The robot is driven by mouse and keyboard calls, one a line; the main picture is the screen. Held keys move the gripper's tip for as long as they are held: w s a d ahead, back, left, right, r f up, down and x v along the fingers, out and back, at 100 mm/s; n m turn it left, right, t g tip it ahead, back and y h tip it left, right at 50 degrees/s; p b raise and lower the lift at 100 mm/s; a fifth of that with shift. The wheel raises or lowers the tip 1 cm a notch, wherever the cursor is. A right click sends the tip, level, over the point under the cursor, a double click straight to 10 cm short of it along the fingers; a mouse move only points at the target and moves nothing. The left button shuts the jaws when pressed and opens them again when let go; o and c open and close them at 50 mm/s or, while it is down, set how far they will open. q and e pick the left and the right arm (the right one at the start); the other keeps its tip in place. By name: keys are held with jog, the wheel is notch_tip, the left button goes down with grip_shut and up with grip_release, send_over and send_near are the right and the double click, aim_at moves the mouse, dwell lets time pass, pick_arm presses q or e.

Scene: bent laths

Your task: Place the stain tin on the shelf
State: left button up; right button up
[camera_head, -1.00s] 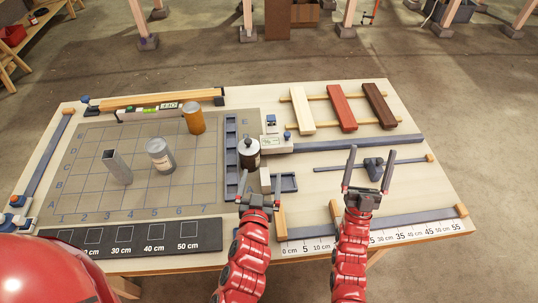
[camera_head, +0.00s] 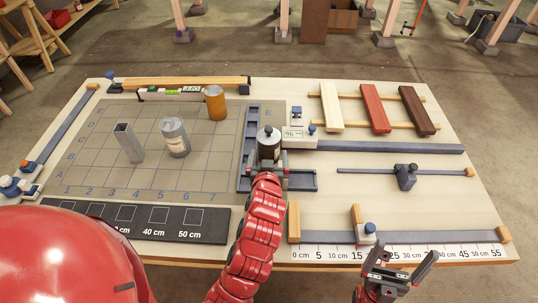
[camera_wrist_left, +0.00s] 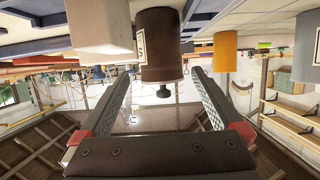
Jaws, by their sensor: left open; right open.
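The dark tin with a black knob on its lid (camera_head: 268,139), which I take for the stain tin, stands upright by the blue-grey L-shaped frame (camera_head: 252,125). In the left wrist view it is a brown cylinder (camera_wrist_left: 160,40) with a pale label, shown upside down. My left gripper (camera_head: 267,168) is open just in front of it; in the left wrist view its fingers (camera_wrist_left: 161,74) point towards the tin, one on each side, not closed on it. My right gripper (camera_head: 405,248) is open and empty over the front edge. I cannot identify the shelf with certainty.
A silver labelled tin (camera_head: 175,140), an orange cylinder (camera_head: 215,103) and an upright metal tube (camera_head: 128,143) stand on the gridded mat (camera_head: 90,165). A pale block (camera_wrist_left: 98,25) is close beside the brown tin. Three boards (camera_head: 375,108) lie at the back right.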

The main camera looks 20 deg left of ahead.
aim_at(268, 148)
pick_arm(q)
jog(key=shift+w+a, duration=0.15)
jog(key=shift+w, duration=0.4)
jog(key=shift+p+x, duration=1.45)
jog(key=shift+x, duration=0.85)
jog(key=shift+w+a+f, duration=0.1)
jog(key=shift+w+a, duration=0.05)
jog(key=shift+w, duration=0.2)
jog(key=c, duration=1.3)
